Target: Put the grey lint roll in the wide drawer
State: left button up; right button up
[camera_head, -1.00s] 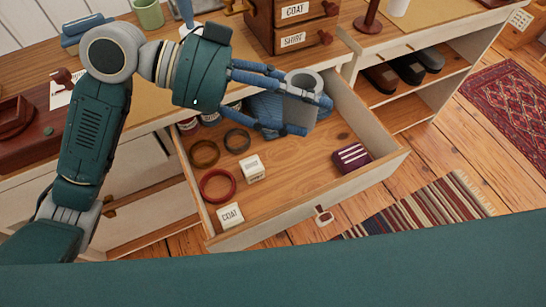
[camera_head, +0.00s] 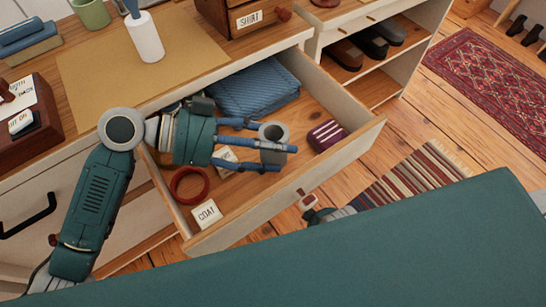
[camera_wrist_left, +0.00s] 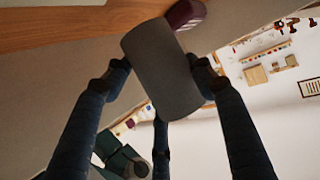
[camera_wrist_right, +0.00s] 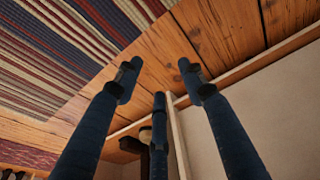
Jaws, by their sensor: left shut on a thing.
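The grey lint roll (camera_head: 272,132) is a short hollow cylinder held in my left gripper (camera_head: 276,150), whose fingers are shut around it. It also shows between the fingers in the left wrist view (camera_wrist_left: 165,70). The roll is over the open wide drawer (camera_head: 262,222), towards its front panel; its exact height above the drawer floor is hard to tell. My right gripper (camera_head: 318,215) is low outside the drawer front, by its handle (camera_head: 308,201), mostly hidden by my body. Its fingers are spread and empty in the right wrist view (camera_wrist_right: 160,85).
The drawer holds a folded blue cloth (camera_head: 253,88), a purple striped item (camera_head: 326,136), a red ring (camera_head: 189,185) and a COAT label block (camera_head: 207,214). Bare drawer floor shows between cloth and purple item.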

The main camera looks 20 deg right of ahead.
aim_at(263, 158)
pick_arm(q)
notch_tip(263, 158, down, 4)
jog(key=shift+r+b, duration=0.1)
jog(key=shift+b, duration=0.2)
jog(key=shift+f, duration=0.2)
pick_arm(e)
jog(key=r, duration=0.2)
jog(key=shift+w+r, duration=0.25)
jog(key=shift+r, duration=0.05)
pick_arm(q)
jog(key=shift+f, duration=0.1)
jog(key=o, duration=0.9)
pick_arm(e)
jog(key=shift+r, duration=0.4)
